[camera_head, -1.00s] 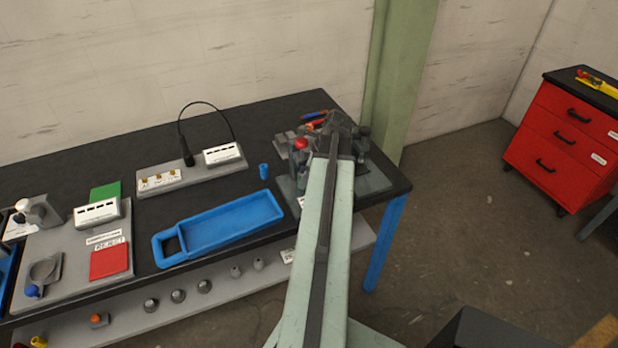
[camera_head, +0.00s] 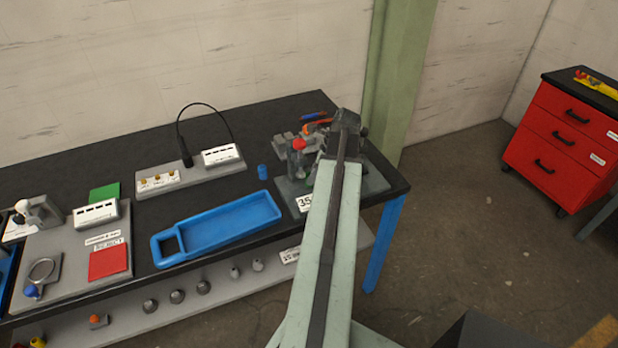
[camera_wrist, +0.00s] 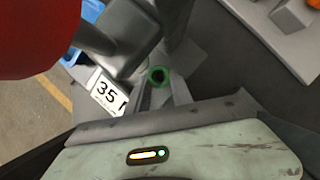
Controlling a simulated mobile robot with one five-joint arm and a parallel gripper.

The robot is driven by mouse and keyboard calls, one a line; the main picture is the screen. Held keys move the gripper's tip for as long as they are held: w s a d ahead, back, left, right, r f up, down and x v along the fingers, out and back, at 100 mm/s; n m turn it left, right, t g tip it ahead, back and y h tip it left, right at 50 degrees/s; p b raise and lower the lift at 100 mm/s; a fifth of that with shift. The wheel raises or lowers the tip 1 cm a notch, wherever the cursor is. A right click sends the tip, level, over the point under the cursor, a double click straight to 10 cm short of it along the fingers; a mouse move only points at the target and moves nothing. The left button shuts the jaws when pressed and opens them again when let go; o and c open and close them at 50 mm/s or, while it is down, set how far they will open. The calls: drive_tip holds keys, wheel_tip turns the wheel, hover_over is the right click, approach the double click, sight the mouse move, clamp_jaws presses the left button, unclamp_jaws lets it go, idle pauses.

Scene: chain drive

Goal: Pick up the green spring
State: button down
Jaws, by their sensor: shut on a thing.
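In the wrist view the green spring (camera_wrist: 158,75) shows end-on as a small green ring with a dark centre. My gripper (camera_wrist: 160,88) is shut on it, with the grey fingers on either side of the ring. The spring is close to a grey fixture with a "35" label (camera_wrist: 107,92).
A fixture with a red knob (camera_head: 299,144) stands on a grey plate (camera_head: 292,190) beside my wrist; the knob looms large in the wrist view (camera_wrist: 35,35). A blue tray (camera_head: 225,222) and a small blue cup (camera_head: 263,172) lie to the left.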

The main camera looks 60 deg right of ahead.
drive_tip(key=shift+s+d, duration=0.3)
drive_tip(key=shift+d, duration=0.15)
drive_tip(key=c, duration=1.1)
unclamp_jaws()
drive_tip(key=shift+f, duration=0.1)
drive_tip(key=shift+o, duration=0.2)
drive_tip(key=a+p+v, duration=0.1)
drive_tip(key=p+v, duration=0.6)
drive_tip(key=shift+d+r, duration=0.45)
drive_tip(key=shift+d, duration=0.05)
